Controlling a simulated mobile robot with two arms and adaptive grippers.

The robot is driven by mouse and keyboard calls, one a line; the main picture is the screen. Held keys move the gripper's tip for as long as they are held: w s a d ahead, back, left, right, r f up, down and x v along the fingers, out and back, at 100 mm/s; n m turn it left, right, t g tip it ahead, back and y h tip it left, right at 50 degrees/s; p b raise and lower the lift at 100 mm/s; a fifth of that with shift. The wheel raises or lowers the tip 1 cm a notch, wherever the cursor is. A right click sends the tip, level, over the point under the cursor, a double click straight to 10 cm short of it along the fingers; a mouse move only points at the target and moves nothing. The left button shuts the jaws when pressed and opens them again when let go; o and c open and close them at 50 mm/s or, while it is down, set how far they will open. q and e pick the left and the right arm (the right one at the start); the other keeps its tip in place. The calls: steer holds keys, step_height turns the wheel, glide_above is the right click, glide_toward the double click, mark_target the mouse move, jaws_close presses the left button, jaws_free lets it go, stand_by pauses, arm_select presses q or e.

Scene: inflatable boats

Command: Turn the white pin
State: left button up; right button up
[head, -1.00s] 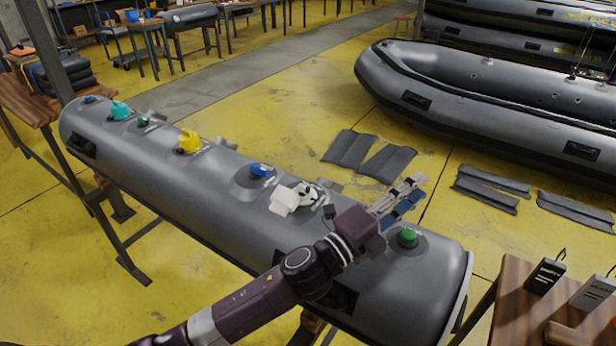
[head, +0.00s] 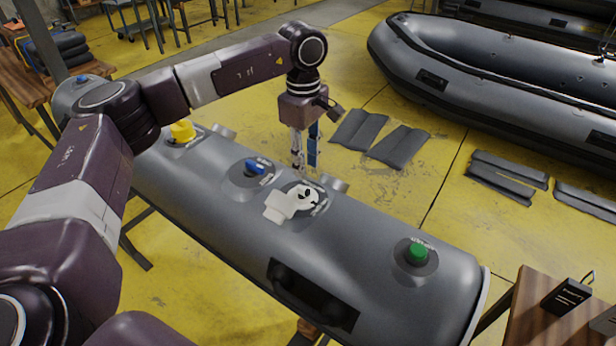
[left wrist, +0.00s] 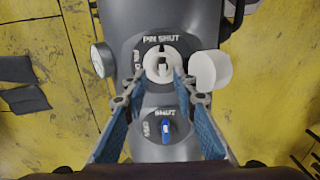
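The white pin (head: 306,196) sits in a round valve on the grey tube, with a white cap (head: 278,208) beside it. In the left wrist view the white pin (left wrist: 158,68) lies under the printed words "PIN SHUT", with more lettering on its left and the white cap (left wrist: 210,70) on its right. My left gripper (head: 304,166) points down over the tube, close to the valve. In the left wrist view its blue-padded fingers (left wrist: 162,88) are apart, with the tips either side of the pin's near edge. I cannot tell whether they touch it. My right gripper is not in view.
A blue valve (head: 257,166) is beside the white one, a yellow valve (head: 182,131) lies farther left and a green one (head: 417,252) to the right. A gauge (left wrist: 102,60) stands left of the pin. A wooden table (head: 530,310) is at front right.

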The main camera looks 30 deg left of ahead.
mark_target(303, 188)
arm_select(q)
steer(key=shift+s+a+r, duration=0.1)
steer(key=shift+a, duration=0.45)
steer(key=shift+f+p, duration=0.3)
steer(key=shift+f, duration=0.05)
step_height(303, 188, down, 7)
steer(key=shift+d+r+p, duration=0.15)
steer(key=shift+p, duration=0.9)
jaws_close()
